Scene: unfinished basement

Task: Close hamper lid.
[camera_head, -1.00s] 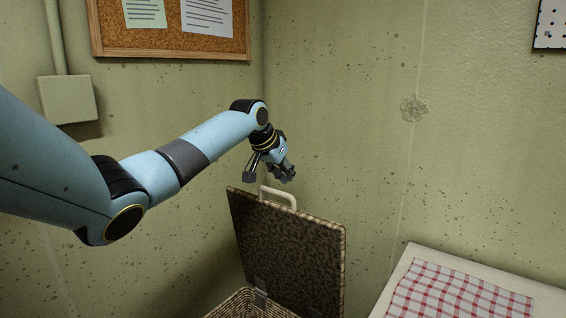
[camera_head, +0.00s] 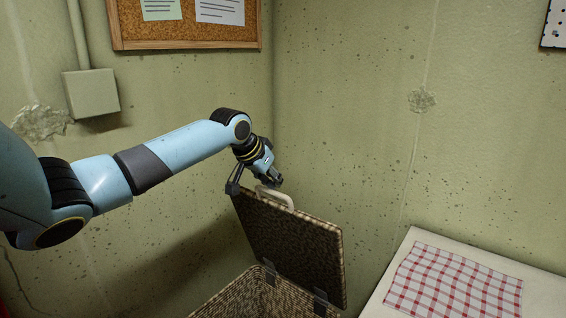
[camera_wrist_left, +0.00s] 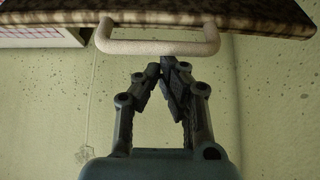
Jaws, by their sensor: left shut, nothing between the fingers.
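The woven hamper (camera_head: 240,297) stands at the bottom middle of the head view, its front cut off by the frame. Its lid (camera_head: 292,247) is open and stands up, hinged at the back, with a pale handle (camera_head: 276,198) on its top edge. In the left wrist view the handle (camera_wrist_left: 155,45) hangs from the lid (camera_wrist_left: 215,14) just beyond my fingertips. My left gripper (camera_head: 256,187) is at the lid's top left corner, by the handle. Its fingers (camera_wrist_left: 166,72) are shut and empty; whether they touch the handle I cannot tell. My right gripper is not in view.
A pale table (camera_head: 548,290) with a red-checked cloth (camera_head: 455,285) stands right of the hamper. Walls meet in a corner behind the lid. A corkboard (camera_head: 185,32) and a grey box (camera_head: 91,93) are on the left wall.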

